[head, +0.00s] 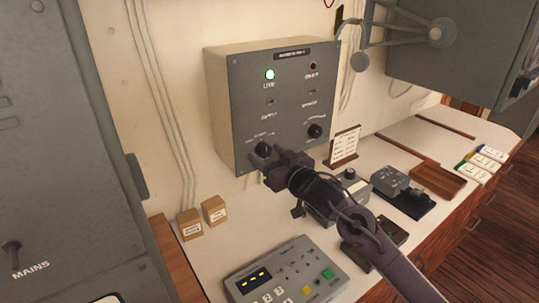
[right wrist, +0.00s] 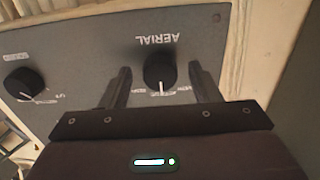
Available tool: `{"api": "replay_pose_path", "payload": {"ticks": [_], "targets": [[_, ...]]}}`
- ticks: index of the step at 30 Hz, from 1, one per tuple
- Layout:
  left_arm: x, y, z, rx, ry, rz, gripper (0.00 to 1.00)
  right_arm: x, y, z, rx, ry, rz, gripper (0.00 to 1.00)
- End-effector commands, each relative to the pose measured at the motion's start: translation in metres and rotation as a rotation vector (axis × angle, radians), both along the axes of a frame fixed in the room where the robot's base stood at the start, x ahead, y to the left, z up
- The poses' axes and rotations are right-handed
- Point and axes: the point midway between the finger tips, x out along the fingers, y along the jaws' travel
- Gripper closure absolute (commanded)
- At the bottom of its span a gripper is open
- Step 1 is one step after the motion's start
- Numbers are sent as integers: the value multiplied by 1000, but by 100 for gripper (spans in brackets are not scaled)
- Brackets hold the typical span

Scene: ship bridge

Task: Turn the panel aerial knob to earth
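The grey panel (head: 285,100) is on the wall, with a lit green lamp (head: 269,75) and a dark red lamp (head: 313,66). Its black aerial knob (head: 263,149) is at the lower left. In the right wrist view the aerial knob (right wrist: 160,70) sits under an upside-down AERIAL label, its white pointer toward the bottom of the picture; the small position words are partly hidden and unreadable. My right gripper (head: 268,164) is at this knob. In the right wrist view its open fingers (right wrist: 160,75) stand either side of the knob, with gaps on both sides. My left gripper is out of view.
A second black knob (head: 315,131) is at the panel's lower right. Below are two small brown boxes (head: 202,217), a button console (head: 285,278), a standing card (head: 345,146) and a telegraph key (head: 403,190). A jointed lamp arm (head: 400,38) is at upper right.

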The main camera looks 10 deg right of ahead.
Motion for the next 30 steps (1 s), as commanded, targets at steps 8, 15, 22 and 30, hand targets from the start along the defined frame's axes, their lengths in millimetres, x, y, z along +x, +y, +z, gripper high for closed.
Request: {"api": "replay_pose_path", "payload": {"ticks": [8,15,22,30], "targets": [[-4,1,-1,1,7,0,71,0,0,0,0,0,0,80],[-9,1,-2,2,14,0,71,0,-1,0,-11,-3,-1,88],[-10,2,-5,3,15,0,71,0,-1,-1,-89,-36,0,88],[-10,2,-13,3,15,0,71,0,-1,-1,-280,-115,-1,88]]}}
